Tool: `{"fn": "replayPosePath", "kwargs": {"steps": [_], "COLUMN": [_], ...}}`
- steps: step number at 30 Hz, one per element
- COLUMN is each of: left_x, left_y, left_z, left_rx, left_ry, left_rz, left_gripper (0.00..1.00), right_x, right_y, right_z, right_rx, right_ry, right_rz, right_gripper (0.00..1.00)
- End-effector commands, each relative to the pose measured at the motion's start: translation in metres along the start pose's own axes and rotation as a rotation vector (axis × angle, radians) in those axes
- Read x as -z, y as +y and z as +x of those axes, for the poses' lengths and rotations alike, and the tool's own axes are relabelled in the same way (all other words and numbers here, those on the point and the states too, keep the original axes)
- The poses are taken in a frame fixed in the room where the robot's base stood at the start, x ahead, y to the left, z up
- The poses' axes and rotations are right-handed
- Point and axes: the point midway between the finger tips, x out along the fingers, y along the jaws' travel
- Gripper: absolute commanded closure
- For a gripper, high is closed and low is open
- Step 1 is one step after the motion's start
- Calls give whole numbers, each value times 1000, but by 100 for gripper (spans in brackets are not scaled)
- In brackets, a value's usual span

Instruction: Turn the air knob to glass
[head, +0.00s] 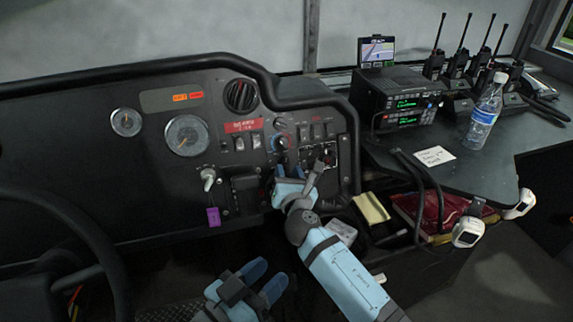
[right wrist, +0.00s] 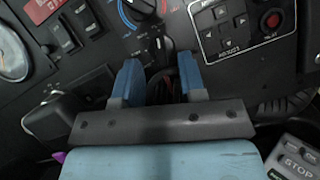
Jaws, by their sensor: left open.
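My right gripper (head: 297,172) is at the panel just below the dial. In the right wrist view its blue fingers (right wrist: 160,70) stand apart, with the dark knob showing between and beyond them. My left gripper (head: 265,279) is open and empty, low in front of the panel.
A key with a purple tag (head: 213,216) hangs left of my right gripper. A button pad (right wrist: 240,28) with a red button sits right of the knob. The steering wheel (head: 85,235) is at left. A radio (head: 398,98) and water bottle (head: 486,112) stand on the right-hand counter.

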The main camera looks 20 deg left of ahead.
Motion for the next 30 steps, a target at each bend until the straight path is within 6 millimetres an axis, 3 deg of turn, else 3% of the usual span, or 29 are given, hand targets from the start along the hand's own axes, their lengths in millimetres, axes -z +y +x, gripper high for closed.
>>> {"fn": "replayPosePath", "kwargs": {"steps": [3, 9, 25, 30], "left_x": [-14, -27, -28, -27], "left_y": [-6, -12, -12, -17], "left_z": [-4, -8, -8, -12], "left_rx": [28, 49, 50, 75], "left_ry": [-78, -141, -148, -216], "left_rz": [4, 13, 16, 30], "left_gripper": [57, 57, 57, 57], "right_x": [-3, -2, -2, -30], "right_y": [0, 0, 1, 8], "right_z": [-22, -44, -47, -46], "right_rx": [1, 1, 0, 0], "right_ry": [1, -1, -2, -2], "right_rz": [0, -1, 0, 0], "right_gripper": [63, 63, 63, 63]}}
